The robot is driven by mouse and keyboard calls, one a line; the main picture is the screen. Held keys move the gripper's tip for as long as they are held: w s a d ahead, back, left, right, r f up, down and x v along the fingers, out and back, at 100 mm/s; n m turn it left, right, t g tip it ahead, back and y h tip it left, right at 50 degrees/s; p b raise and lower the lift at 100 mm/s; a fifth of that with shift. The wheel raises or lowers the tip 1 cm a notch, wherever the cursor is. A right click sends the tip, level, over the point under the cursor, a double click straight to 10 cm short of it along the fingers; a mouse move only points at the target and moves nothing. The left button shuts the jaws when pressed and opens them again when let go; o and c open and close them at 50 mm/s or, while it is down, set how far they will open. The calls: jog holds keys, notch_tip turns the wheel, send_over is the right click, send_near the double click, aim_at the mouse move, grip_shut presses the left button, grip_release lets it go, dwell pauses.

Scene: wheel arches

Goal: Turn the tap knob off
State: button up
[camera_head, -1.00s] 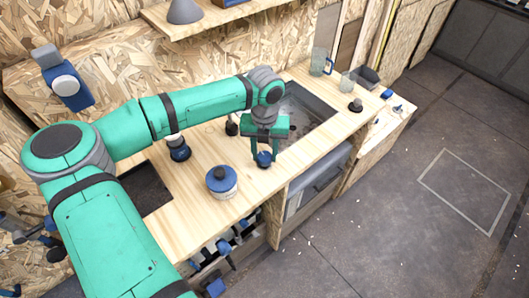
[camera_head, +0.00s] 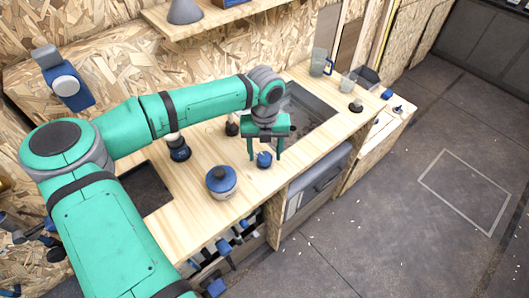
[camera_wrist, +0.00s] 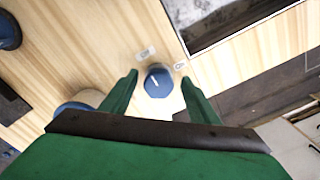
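The tap knob (camera_wrist: 158,82) is a round blue knob with a white pointer line, set on the wooden counter. The pointer slants towards the upper left in the wrist view. Small white labels sit beyond it: an "Off" label (camera_wrist: 146,53) and an "On" label (camera_wrist: 180,65). In the head view the knob (camera_head: 264,159) is below my gripper (camera_head: 265,158). In the wrist view my gripper (camera_wrist: 160,88) is open, with one green finger on each side of the knob. Gaps show between the knob and both fingers.
A sink (camera_head: 312,108) lies beyond the knob. A blue-lidded jar (camera_head: 221,181) and a dark pepper-mill-like item (camera_head: 178,147) stand to the left. A glass mug (camera_head: 319,62) stands at the far end. Bare counter lies between the jar and knob.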

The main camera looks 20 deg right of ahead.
aim_at(265, 154)
jog(key=shift+r, duration=0.1)
notch_tip(265, 154, up, 11)
jog(key=shift+f, duration=0.2)
dwell(0.4)
dwell(0.5)
